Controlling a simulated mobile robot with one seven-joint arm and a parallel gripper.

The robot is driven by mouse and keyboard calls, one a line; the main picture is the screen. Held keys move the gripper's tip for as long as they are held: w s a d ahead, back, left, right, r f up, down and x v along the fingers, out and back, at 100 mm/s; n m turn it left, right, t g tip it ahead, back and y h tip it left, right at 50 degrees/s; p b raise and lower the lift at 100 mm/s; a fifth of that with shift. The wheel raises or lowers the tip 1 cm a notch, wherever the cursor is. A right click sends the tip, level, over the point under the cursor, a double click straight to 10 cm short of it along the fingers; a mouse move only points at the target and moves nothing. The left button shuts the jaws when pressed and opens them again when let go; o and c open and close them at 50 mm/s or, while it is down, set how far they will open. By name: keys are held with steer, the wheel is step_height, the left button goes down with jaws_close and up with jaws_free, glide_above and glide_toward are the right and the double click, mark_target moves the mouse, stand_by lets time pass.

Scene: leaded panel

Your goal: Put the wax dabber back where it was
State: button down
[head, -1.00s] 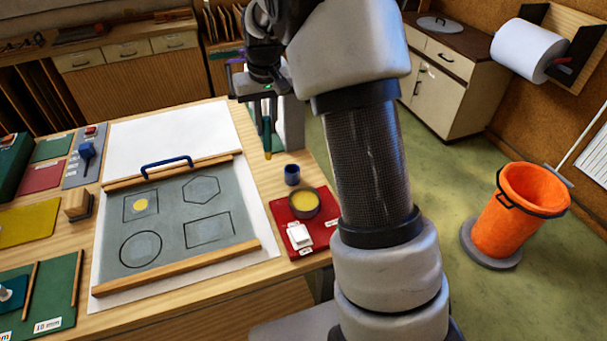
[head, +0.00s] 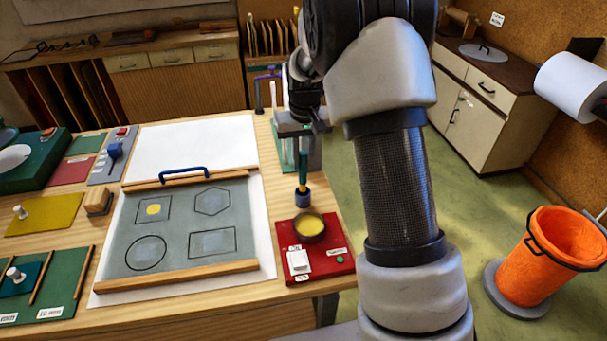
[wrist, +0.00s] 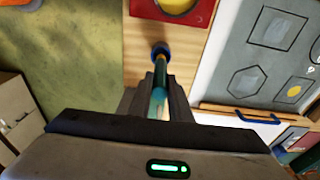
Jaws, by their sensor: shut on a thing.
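My gripper (head: 303,146) is above the cup and shut on the upper part of the dabber. In the wrist view the dabber (wrist: 160,78) runs from between my fingers (wrist: 158,100) to the blue cup (wrist: 160,51). How deep the tip sits in the cup is hidden.
A red mat (head: 325,268) with a pot of yellow wax (head: 309,226) lies in front of the cup. The leaded panel (head: 182,228) lies to the left, with a blue handle (head: 183,171) behind it. An orange bin (head: 545,262) stands on the floor at right.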

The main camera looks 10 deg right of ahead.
mark_target(303, 171)
steer(key=shift+f, duration=2.15)
steer(key=shift+f, duration=0.25)
steer(key=c, duration=1.6)
jaws_free()
steer(key=shift+r, duration=0.1)
steer(key=shift+c, duration=0.2)
